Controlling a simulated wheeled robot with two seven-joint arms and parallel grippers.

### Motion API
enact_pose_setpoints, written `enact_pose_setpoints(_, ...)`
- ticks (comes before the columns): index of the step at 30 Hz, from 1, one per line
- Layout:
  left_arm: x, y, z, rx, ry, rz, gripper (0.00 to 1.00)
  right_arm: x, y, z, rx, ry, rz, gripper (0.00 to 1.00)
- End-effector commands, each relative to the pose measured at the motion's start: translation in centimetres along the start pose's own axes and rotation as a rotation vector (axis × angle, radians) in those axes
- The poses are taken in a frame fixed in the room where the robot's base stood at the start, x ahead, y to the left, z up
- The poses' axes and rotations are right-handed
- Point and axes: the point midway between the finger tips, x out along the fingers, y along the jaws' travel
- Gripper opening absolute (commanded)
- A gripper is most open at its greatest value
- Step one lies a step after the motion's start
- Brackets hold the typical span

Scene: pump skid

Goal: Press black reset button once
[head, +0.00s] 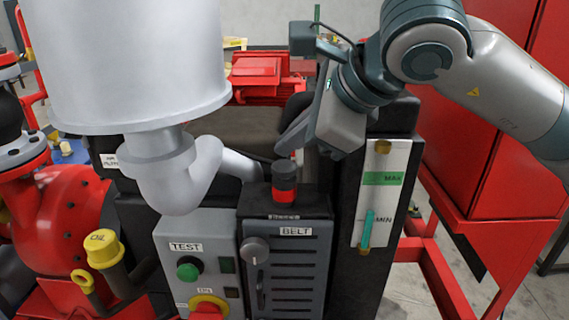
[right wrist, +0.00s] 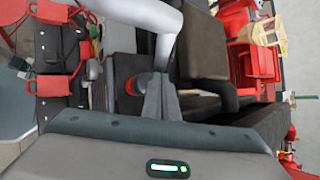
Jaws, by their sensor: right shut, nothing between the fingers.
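A short cylinder with red and black bands (head: 284,182) stands upright on top of the dark box labelled BELT. A small label below it is too small to read. I cannot tell for sure whether its dark part is the black reset button. My right gripper (head: 284,146) is shut and empty, its fingertips a little above and behind this cylinder in the head view, seemingly apart from it. In the right wrist view the shut fingers (right wrist: 160,98) are beside the red-banded cylinder (right wrist: 133,85). My left gripper is not in view.
The BELT box (head: 291,262) has a grey knob (head: 255,250) and slots. Left of it, a TEST panel carries a green button (head: 188,271) and a red-yellow knob (head: 208,306). A large white canister (head: 137,65) with a bent pipe crowds the left. A level gauge (head: 383,192) stands right.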

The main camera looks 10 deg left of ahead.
Motion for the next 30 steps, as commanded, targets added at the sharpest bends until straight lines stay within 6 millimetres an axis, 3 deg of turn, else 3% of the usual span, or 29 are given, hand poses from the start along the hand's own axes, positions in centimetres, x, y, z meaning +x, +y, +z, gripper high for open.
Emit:
enact_pose_setpoints(12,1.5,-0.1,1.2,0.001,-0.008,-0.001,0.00,0.6,0.4,-0.4,0.000,0.000,-0.001,0.00)
enact_pose_setpoints(30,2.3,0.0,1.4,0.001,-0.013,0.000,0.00,1.0,0.8,-0.7,0.000,0.000,0.000,0.00)
